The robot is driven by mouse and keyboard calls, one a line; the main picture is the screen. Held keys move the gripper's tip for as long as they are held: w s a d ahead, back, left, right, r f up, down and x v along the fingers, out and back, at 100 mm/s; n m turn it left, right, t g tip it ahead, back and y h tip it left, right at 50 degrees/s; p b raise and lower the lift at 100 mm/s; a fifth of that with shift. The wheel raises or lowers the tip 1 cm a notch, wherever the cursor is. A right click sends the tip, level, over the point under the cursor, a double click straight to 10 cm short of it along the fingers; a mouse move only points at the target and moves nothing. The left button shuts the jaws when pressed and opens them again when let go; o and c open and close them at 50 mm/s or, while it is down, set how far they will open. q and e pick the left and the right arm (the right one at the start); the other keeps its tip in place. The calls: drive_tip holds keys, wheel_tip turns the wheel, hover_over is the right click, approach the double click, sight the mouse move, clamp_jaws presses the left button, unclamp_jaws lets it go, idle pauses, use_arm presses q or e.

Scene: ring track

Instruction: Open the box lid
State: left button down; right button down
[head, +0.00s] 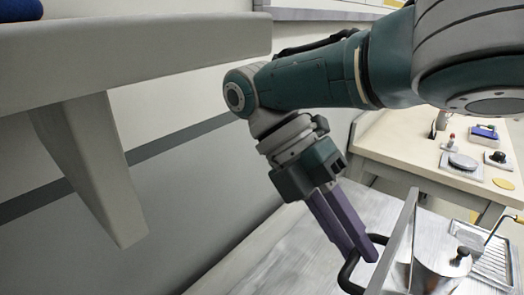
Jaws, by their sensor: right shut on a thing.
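A thin grey panel (396,240), which looks like the box lid, stands steeply on the wood-grained surface at the lower right and shows almost edge-on. A black curved handle (347,272) sticks out from its left side. My right gripper (362,250) reaches down from above, its purple fingers shut on the handle. The fingers hide part of the handle. The rest of the box is cut off by the bottom edge, so I cannot tell how far the lid is open. My left gripper is not in view.
A metal pot (437,268) with a black knob stands right of the panel, by a wire rack (492,262). A wooden table (400,135) with small items is behind. A grey shelf (150,55) with a slanted support overhangs the left.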

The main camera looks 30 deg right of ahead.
drive_tip(key=shift+w+a+f, duration=0.2)
drive_tip(key=shift+w+f, duration=0.05)
drive_tip(key=shift+f, duration=0.1)
drive_tip(key=c, duration=0.9)
unclamp_jaws()
drive_tip(key=shift+w+a, duration=0.15)
drive_tip(key=shift+c, duration=0.2)
drive_tip(key=shift+o, duration=0.3)
drive_tip(key=shift+r, duration=0.1)
drive_tip(key=shift+r, duration=0.1)
